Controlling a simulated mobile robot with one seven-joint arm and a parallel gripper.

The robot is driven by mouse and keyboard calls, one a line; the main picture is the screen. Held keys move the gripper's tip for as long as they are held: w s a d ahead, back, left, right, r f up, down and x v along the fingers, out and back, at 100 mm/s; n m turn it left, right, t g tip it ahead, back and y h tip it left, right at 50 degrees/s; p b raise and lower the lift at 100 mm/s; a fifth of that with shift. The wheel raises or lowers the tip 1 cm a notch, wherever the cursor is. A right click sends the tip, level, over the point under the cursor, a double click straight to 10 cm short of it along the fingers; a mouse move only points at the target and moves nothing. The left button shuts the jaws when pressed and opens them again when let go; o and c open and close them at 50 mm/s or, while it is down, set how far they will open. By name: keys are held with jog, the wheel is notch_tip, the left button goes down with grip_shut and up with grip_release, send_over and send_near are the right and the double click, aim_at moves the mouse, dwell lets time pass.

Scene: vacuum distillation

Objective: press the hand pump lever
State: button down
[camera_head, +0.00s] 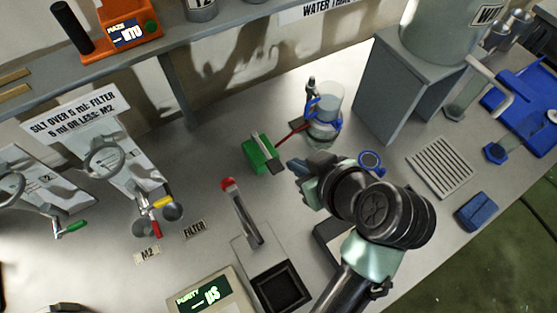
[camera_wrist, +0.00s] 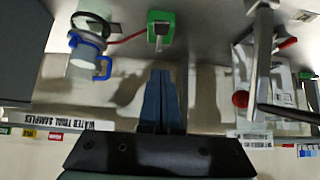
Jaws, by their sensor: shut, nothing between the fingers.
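The hand pump is a small green block (camera_head: 257,157) on the bench, with a grey lever (camera_head: 262,143) on its top. A red hose (camera_head: 291,133) runs from it to a clear filter flask (camera_head: 325,116) with blue parts. My gripper (camera_head: 294,165) is shut and empty, to the right of the pump and apart from it in the head view. In the wrist view the shut fingers (camera_wrist: 162,78) point toward the green pump (camera_wrist: 161,18) and its lever (camera_wrist: 159,38), with a gap between. The flask (camera_wrist: 87,55) shows there to the left.
A device with a red-tipped lever (camera_head: 241,212) stands near the pump, in front of it. A grey box stand (camera_head: 393,88) is behind my arm. A slotted tray (camera_head: 441,167) and blue block (camera_head: 477,212) lie right. The bench left of the pump has free room.

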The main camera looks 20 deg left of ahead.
jog(key=p, duration=0.1)
send_over(272, 161)
jog(key=s+d, duration=0.2)
notch_tip(272, 161, down, 7)
jog(key=shift+w+f, duration=0.1)
jog(key=shift+w, duration=0.05)
notch_tip(272, 161, down, 2)
jog(key=shift+d+f, duration=0.1)
jog(key=shift+f, duration=0.8)
